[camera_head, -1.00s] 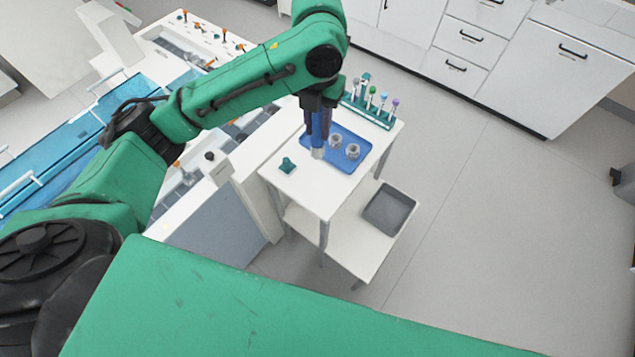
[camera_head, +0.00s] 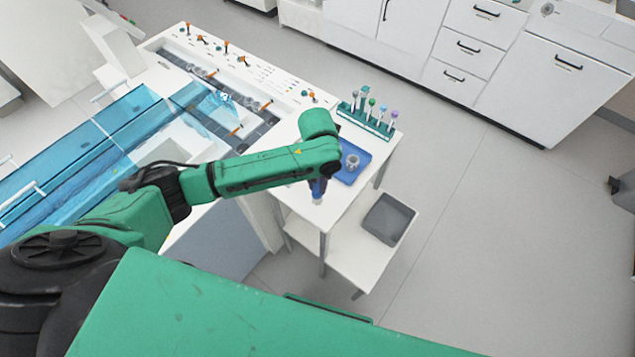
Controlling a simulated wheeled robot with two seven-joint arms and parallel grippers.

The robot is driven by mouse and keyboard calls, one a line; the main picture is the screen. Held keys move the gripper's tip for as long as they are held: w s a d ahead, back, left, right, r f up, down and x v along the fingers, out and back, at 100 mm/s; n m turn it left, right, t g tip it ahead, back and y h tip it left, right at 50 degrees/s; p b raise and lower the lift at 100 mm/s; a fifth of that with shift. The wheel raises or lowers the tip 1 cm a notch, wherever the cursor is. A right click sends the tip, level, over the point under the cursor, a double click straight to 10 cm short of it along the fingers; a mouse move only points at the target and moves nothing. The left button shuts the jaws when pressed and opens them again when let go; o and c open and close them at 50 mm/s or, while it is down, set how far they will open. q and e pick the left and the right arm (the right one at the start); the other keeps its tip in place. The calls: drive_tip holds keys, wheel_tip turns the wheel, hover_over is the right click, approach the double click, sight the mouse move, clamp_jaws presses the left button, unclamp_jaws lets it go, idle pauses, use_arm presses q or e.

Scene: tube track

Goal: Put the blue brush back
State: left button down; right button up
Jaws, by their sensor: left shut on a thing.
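My left gripper (camera_head: 318,187) hangs over the near part of the small white side table (camera_head: 332,212), mostly hidden under my green forearm. It is shut on the blue brush (camera_head: 318,198), which points down with a pale tip. The join between jaws and brush is too small to see clearly. A teal rack (camera_head: 366,121) with several upright brushes in different colours stands at the table's far edge, beyond the gripper. My right gripper is not in view.
A blue tray (camera_head: 362,169) on the side table holds a metal cup-like part (camera_head: 352,161); my arm covers part of the tray. A grey bin (camera_head: 388,218) sits on the lower shelf. A white bench (camera_head: 270,85) with a track lies left. Floor at right is clear.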

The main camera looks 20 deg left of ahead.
use_arm(q)
drive_tip(key=c, duration=0.7)
unclamp_jaws()
wheel_tip(320, 180, up, 12)
drive_tip(key=shift+r+b, duration=0.1)
drive_tip(key=shift+b, duration=0.3)
